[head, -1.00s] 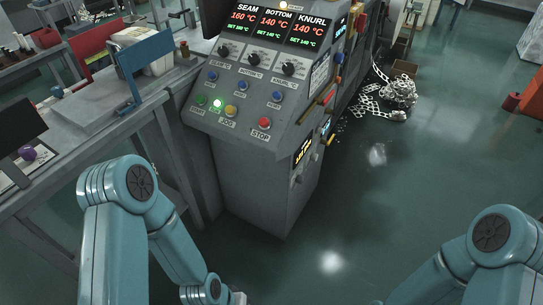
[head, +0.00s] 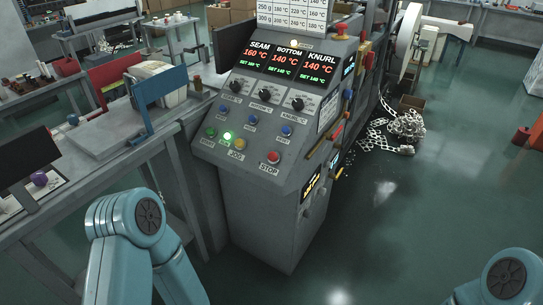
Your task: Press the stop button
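The red stop button (head: 273,157) sits at the lower right of the sloped front of the grey control console (head: 262,200), above a STOP label. A yellow jog button (head: 240,143), a lit green button (head: 227,136) and another green button (head: 211,132) are to its left. My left arm shows at the lower left and my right arm at the lower right corner. Both grippers are out of the picture, below the frame. Nothing touches the stop button.
Three displays (head: 289,62) read 160, 140 and 140 °C, with black knobs and blue buttons below. A grey workbench (head: 95,150) with a blue plate (head: 160,85) stands left. Chain-like scrap (head: 405,127) lies on the floor at right. Open green floor lies right of the console.

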